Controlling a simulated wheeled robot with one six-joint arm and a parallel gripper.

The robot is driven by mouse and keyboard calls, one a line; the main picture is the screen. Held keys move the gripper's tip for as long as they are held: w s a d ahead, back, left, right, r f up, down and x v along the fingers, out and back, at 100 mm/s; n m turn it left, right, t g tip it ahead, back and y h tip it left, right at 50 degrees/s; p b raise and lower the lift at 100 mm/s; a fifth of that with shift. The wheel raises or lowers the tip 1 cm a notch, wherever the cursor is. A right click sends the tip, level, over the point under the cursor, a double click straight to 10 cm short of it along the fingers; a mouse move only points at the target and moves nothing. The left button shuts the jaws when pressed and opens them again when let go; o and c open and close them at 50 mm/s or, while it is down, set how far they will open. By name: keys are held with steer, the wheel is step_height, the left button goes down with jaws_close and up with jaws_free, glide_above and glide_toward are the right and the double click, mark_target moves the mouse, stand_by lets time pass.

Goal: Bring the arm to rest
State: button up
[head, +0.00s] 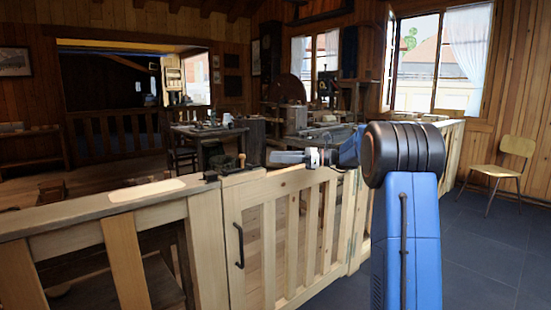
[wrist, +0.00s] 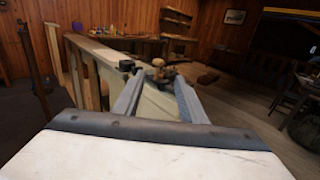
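My arm (head: 402,235) is blue with a black joint and stretches out over the wooden railing. My gripper (head: 278,157) is beyond the elbow, pointing left above the gate's top rail. In the wrist view my gripper (wrist: 158,76) shows two grey fingers spread apart, with nothing held between them. The rail and a small wooden knob (wrist: 158,63) show beyond the fingertips. Whether the gripper touches the rail cannot be told.
A wooden gate (head: 285,235) with a black handle stands in the slatted railing. A dark latch (head: 211,176) and a pale plate (head: 147,190) are on the railing top. A workbench (head: 205,134) stands behind. A chair (head: 500,168) is at right; the tiled floor before it is clear.

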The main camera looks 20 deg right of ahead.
stand_by(0.3)
steer(key=s+a+f+n+g+h, duration=0.25)
steer(key=s+a, duration=0.35)
steer(key=s, duration=0.3)
steer(key=s+a+f+n+g+h, duration=0.1)
steer(key=s+a+f+n+h, duration=0.15)
steer(key=s+a+n, duration=0.4)
steer(key=s+a+f+n+g+h, duration=0.15)
steer(key=s+a+f, duration=0.25)
steer(key=s, duration=0.7)
steer(key=s+d+f+n+h, duration=0.2)
steer(key=s+f+n+h, duration=0.1)
steer(key=s, duration=0.5)
steer(key=s+d+f+n+t+h, duration=0.1)
steer(key=s+d+f+n+h, duration=0.1)
steer(key=s+f+n, duration=0.3)
steer(key=s+d+f+n+h, duration=0.2)
steer(key=s+f+n+h, duration=0.2)
steer(key=s, duration=0.8)
step_height(320, 180, down, 2)
steer(key=shift+s+f+n+t, duration=0.15)
steer(key=shift+s+n+t, duration=0.15)
steer(key=shift+n, duration=0.15)
steer(key=shift+h, duration=0.25)
